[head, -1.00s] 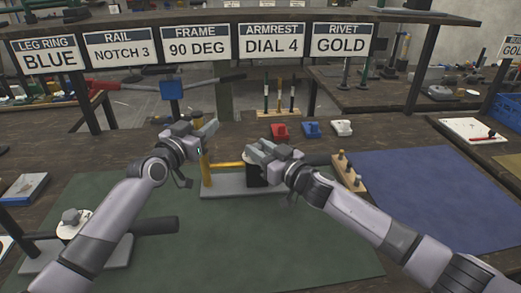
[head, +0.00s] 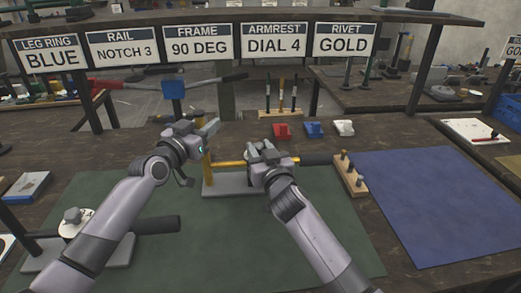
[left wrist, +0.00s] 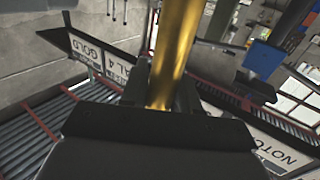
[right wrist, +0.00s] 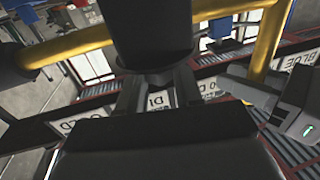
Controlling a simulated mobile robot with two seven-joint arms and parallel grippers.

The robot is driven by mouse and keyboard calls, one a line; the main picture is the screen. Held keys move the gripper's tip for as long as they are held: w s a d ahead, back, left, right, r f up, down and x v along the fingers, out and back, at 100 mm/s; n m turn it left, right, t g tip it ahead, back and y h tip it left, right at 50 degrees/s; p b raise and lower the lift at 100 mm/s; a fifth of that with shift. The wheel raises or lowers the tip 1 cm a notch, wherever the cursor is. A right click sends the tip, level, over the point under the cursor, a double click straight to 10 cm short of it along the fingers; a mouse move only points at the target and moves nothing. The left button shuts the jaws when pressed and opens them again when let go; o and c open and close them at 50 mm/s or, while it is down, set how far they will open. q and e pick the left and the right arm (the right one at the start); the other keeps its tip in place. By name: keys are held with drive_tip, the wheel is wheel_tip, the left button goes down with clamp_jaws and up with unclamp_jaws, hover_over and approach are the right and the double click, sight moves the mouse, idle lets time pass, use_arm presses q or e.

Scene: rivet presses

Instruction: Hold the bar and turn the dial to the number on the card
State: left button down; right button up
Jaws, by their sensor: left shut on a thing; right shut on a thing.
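The card reading "ARMREST DIAL 4" (head: 275,42) hangs on the rack at the back. The yellow bar (head: 229,164) stands on a grey base (head: 228,188), with an upright post and a level arm ending in a black grip (head: 316,159). My left gripper (head: 211,128) is shut on the upright post, which shows between its fingers in the left wrist view (left wrist: 176,45). My right gripper (head: 258,150) is shut on the dial, whose black body shows in the right wrist view (right wrist: 155,35). The dial's face and numbers are hidden by my gripper.
Another grey fixture with a white dial (head: 75,222) and black handle stands at the left. A wooden peg block (head: 350,178) lies right of the bar, with red, blue and white pieces (head: 314,129) behind. The green mat (head: 200,255) and blue mat (head: 430,200) have bare room.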

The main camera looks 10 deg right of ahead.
drive_tip(key=shift+h, duration=0.3)
drive_tip(key=o, duration=1)
drive_tip(key=shift+o, duration=0.2)
drive_tip(key=s+d, duration=0.2)
drive_tip(key=s, duration=1)
